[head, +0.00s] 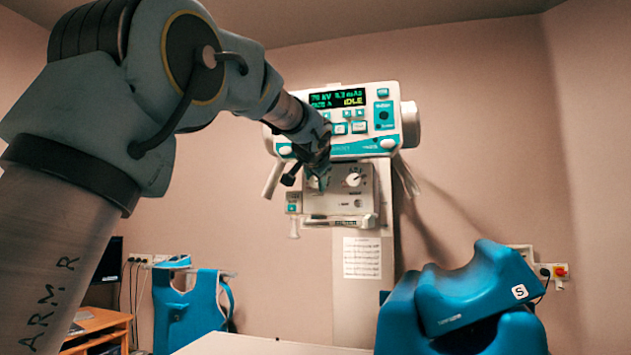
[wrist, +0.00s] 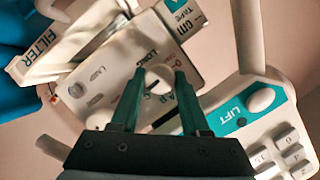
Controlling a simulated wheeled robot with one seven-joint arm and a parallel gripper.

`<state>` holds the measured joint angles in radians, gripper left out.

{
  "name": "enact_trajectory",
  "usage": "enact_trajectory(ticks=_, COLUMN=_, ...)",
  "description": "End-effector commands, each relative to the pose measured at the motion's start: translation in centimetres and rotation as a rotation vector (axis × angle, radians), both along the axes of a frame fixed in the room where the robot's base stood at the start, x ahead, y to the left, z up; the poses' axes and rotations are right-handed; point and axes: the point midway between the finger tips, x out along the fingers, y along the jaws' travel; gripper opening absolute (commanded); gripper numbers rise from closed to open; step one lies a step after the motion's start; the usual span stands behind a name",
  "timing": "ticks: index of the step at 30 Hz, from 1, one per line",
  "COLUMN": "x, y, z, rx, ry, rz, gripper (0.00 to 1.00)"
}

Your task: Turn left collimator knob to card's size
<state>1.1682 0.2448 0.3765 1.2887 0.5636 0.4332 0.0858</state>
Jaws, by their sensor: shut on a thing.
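The collimator (head: 340,205) is a pale box under the teal-and-white X-ray tube head. Its right knob (head: 353,179) is white with a dark pointer mark and stands free. My gripper (head: 317,176) is at the left knob, which it mostly hides in the head view. In the wrist view my gripper (wrist: 156,92) has its green fingers either side of a white round knob (wrist: 158,78), shut on it, beside the word LONG. A small white-and-teal card (head: 293,203) hangs at the collimator's left. A card reading cm and TYPE (wrist: 183,18) is cut off in the wrist view; its size is unreadable.
A printed sheet (head: 362,257) is on the column below. A blue padded support (head: 470,300) stands at front right, a blue apron (head: 188,310) at left. A white tabletop (head: 260,345) lies at the bottom.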

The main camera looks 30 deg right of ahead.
Motion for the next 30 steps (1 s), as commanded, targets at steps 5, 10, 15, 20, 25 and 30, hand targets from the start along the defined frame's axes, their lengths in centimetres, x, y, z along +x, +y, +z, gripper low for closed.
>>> enact_trajectory(ticks=5, x=-0.02, y=-0.02, z=-0.03, rx=0.000, ry=0.001, rz=-0.001, gripper=0.08)
enact_trajectory(ticks=10, x=-0.03, y=-0.03, z=-0.03, rx=0.000, ry=0.001, rz=-0.001, gripper=0.00)
enact_trajectory(ticks=15, x=0.00, y=0.01, z=-0.01, rx=-0.007, ry=0.007, rz=0.000, gripper=0.00)
enact_trajectory(ticks=20, x=0.04, y=0.07, z=0.08, rx=-0.040, ry=0.038, rz=0.001, gripper=0.00)
enact_trajectory(ticks=25, x=0.11, y=0.16, z=0.19, rx=-0.112, ry=0.106, rz=0.002, gripper=0.00)
enact_trajectory(ticks=30, x=0.22, y=0.26, z=0.21, rx=-0.218, ry=0.205, rz=0.002, gripper=0.00)
